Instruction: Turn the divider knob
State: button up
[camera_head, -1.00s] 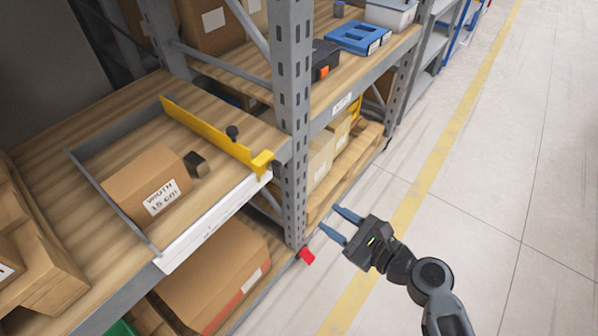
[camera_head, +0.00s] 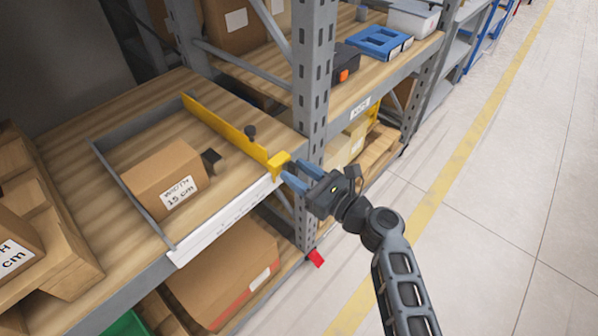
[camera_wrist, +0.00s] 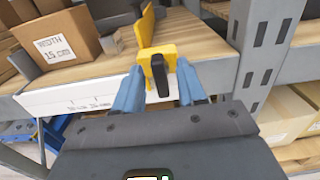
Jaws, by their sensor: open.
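The yellow divider (camera_head: 225,132) stands on the wooden shelf, with a yellow block (camera_head: 279,164) at its front end. In the wrist view, a black elongated knob (camera_wrist: 159,76) sits upright on the front face of the yellow block (camera_wrist: 146,56). My gripper (camera_head: 291,174) is at the shelf's front edge, facing that block. In the wrist view, my gripper (camera_wrist: 160,84) is open, with one blue finger on each side of the knob. I cannot tell whether the fingers touch it.
A cardboard box (camera_head: 164,177) labelled "WIDTH 15 cm" lies left of the divider, with a small dark block (camera_head: 212,160) beside it. A grey upright post (camera_head: 312,90) stands close to my gripper. The aisle floor (camera_head: 490,220) at right is clear.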

grip_shut()
dwell(0.4)
